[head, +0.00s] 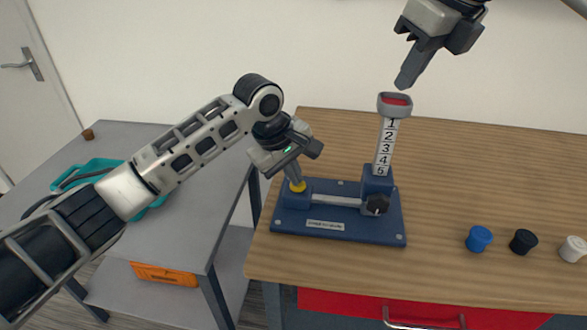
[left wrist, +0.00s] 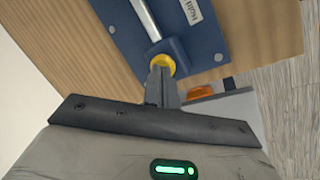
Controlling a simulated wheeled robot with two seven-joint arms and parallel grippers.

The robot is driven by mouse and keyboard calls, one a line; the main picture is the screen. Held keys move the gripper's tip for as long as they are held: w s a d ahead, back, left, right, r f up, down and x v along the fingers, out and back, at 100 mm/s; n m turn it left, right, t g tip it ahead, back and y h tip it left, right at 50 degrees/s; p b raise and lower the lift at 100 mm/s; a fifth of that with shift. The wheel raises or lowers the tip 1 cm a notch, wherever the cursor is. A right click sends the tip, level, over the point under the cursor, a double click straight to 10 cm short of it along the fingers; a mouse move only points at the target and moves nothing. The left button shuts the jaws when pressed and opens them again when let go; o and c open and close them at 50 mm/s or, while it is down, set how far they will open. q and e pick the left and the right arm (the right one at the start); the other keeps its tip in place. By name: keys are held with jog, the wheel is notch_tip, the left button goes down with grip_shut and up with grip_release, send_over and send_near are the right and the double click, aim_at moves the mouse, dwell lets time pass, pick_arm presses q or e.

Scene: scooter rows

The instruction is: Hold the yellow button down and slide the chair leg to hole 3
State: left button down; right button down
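The chair leg (head: 385,150) stands upright in a blue socket (head: 376,180) on a blue base (head: 337,228). Numbers 1 to 5 show down its front, and a grey cap with a red top (head: 396,104) sits on it. The yellow button (head: 297,187) is at the base's left; it also shows in the left wrist view (left wrist: 162,63). My left gripper (head: 296,181) is shut, its fingertips at the button and seemingly touching it. How far the button is pressed cannot be told. My right gripper (head: 404,84) looks shut and empty, just above the cap, apart from it.
Blue (head: 479,238), black (head: 523,241) and white (head: 573,248) caps lie on the table at right. A grey side table (head: 200,230) holds a teal tray (head: 77,172). The wooden table right of the base is mostly clear.

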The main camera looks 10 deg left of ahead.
pick_arm(q)
jog(key=shift+f, duration=0.15)
pick_arm(e)
jog(key=shift+f, duration=0.1)
notch_tip(320, 180, down, 6)
jog(key=shift+f, duration=0.2)
dwell(1.3)
jog(key=shift+f, duration=0.55)
dwell(0.9)
jog(key=shift+r, duration=2.6)
